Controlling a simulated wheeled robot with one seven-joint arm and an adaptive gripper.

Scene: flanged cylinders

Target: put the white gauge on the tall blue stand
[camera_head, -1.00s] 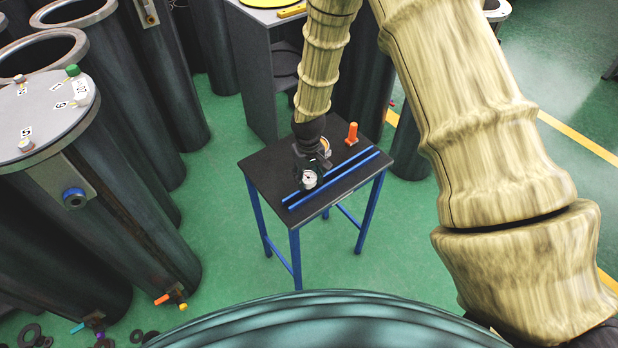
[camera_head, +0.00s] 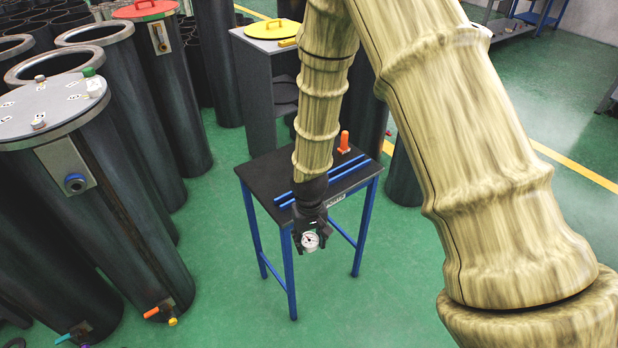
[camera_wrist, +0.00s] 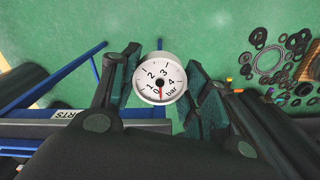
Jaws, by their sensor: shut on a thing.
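The white gauge (camera_head: 310,241) is a small round dial with black numbers and a red needle. It hangs at the end of my gripper (camera_head: 311,236), just in front of the near edge of a black-topped table with blue legs (camera_head: 290,275). In the wrist view the gauge (camera_wrist: 160,78) sits between the two dark fingers of my gripper (camera_wrist: 161,72), its face to the camera and green floor behind it. The fingers are shut on its sides. I cannot tell whether the blue-legged table is the tall blue stand; another blue-framed table (camera_head: 540,18) stands far back right.
Two blue rails (camera_head: 345,172) and an orange peg (camera_head: 344,142) are on the black tabletop. Tall dark cylinders (camera_head: 110,200) crowd the left. A grey cabinet (camera_head: 262,90) stands behind the table. The green floor (camera_head: 230,270) in front is clear. Rings (camera_wrist: 285,65) lie on the floor.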

